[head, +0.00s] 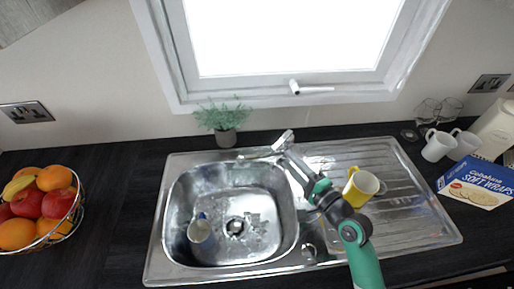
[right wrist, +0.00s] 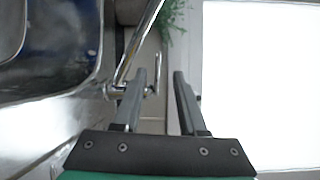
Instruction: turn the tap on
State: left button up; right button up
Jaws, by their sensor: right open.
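The chrome tap (head: 262,154) stands at the back edge of the metal sink (head: 172,195), with its spout reaching left over the bowl. In the right wrist view the tap's spout (right wrist: 139,42) rises at an angle, and a thin upright lever (right wrist: 157,72) shows near my fingertips. My right gripper (head: 288,152) is at the tap, coming from the front right, and partly hides it. In the wrist view this gripper (right wrist: 160,78) is open, with the lever appearing in the gap between its fingertips; contact cannot be told. My left gripper is out of view.
A mug (head: 201,234) lies in the sink bowl. A yellow mug (head: 362,186) is on the drainer, close to my right arm. A potted plant (head: 225,136) stands behind the sink, below the window.

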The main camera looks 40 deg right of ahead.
aim_at(276, 142)
jog(key=w, duration=0.3)
jog(key=w+d, duration=0.1)
jog(key=w, duration=0.3)
jog(key=w+d, duration=0.1)
jog(key=w, duration=0.3)
jog(key=shift+d+f, duration=0.2)
jog(key=shift+f, duration=0.2)
grip_shut()
dwell(0.9)
